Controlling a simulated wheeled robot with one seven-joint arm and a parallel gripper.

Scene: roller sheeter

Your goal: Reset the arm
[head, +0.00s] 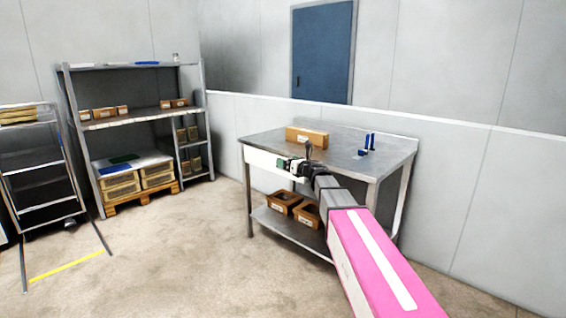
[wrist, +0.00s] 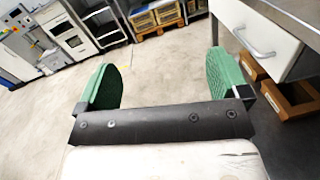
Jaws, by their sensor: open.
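My gripper (wrist: 163,84) shows in the wrist view with two green finger pads wide apart and nothing between them. In the head view my gripper (head: 282,164) is at the end of my outstretched pink and grey arm, in front of the steel table (head: 345,160). It is near the table's white drawer front (head: 262,159). In the wrist view the white drawer (wrist: 262,38) with its metal handle (wrist: 254,44) lies to the right of the right finger, apart from it. The drawer looks shut.
On the table are a wooden box (head: 306,137) and a blue object (head: 367,145). Brown bins (head: 283,203) stand on its lower shelf. A metal shelf (head: 130,122) and a rack (head: 40,165) stand at the left. The floor between is clear.

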